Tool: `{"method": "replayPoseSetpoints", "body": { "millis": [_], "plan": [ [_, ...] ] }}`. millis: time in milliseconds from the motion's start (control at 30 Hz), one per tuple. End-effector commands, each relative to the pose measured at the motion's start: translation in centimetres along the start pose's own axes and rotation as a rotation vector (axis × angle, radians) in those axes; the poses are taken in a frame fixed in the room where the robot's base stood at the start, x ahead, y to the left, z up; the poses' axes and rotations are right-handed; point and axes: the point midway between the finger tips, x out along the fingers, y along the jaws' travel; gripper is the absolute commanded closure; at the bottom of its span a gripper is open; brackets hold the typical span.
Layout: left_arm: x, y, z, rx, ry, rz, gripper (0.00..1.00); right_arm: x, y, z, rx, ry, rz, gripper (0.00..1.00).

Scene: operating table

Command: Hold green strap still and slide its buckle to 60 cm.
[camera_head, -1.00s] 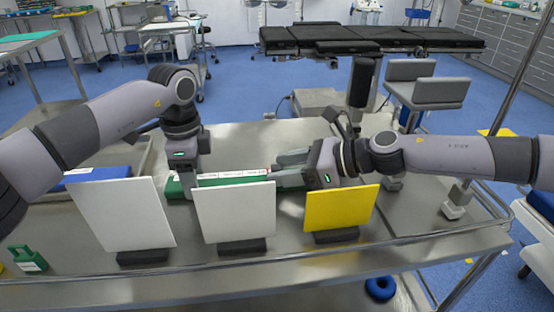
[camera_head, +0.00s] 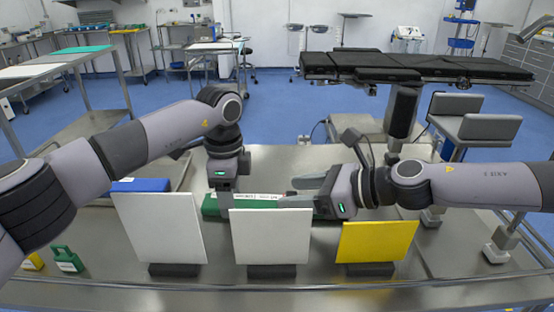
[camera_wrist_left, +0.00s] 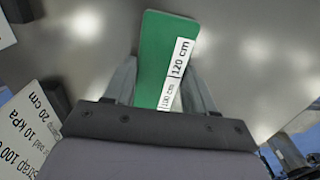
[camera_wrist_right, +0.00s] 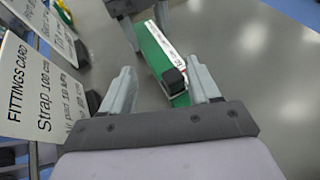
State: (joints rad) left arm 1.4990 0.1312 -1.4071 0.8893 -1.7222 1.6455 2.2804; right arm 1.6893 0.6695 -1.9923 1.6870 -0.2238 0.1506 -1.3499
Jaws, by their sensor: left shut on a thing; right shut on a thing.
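The green strap (camera_head: 209,206) lies on the steel table behind the cards, with a white scale along it. In the left wrist view the strap (camera_wrist_left: 154,55) shows the marks 100 cm and 120 cm near my fingers. My left gripper (camera_wrist_left: 163,85) is shut on the strap, one finger at each side. The dark buckle (camera_wrist_right: 174,80) sits on the strap between the fingers of my right gripper (camera_wrist_right: 165,88), which is shut on it. The scale reading at the buckle is too small to tell. In the head view a card hides part of the strap.
A fittings card (camera_wrist_right: 30,85) reads "Strap 100 cm". Two white cards (camera_head: 157,228) (camera_head: 270,238) and a yellow card (camera_head: 378,241) stand along the near side. A green object (camera_head: 66,259) and a blue object (camera_head: 140,185) are at the left.

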Motion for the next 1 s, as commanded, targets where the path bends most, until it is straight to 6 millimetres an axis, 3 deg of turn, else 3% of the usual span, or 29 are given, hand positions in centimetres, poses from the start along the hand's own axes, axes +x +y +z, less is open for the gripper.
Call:
{"method": "replayPoseSetpoints", "body": {
  "millis": [100,667,1000],
  "plan": [
    [0.1,-0.2,0.3,-0.012,-0.002,-0.004,0.89,-1.9,0.4,0.2,-0.016,-0.001,0.011,0.44],
    [0.0,-0.1,0.1,-0.006,-0.001,-0.002,0.89,-2.8,2.1,3.2,-0.453,0.012,0.053,0.44],
    [0.0,-0.1,0.1,-0.005,0.000,-0.002,0.89,-1.4,3.5,5.0,-0.534,0.113,0.157,0.44]
  ]
}}
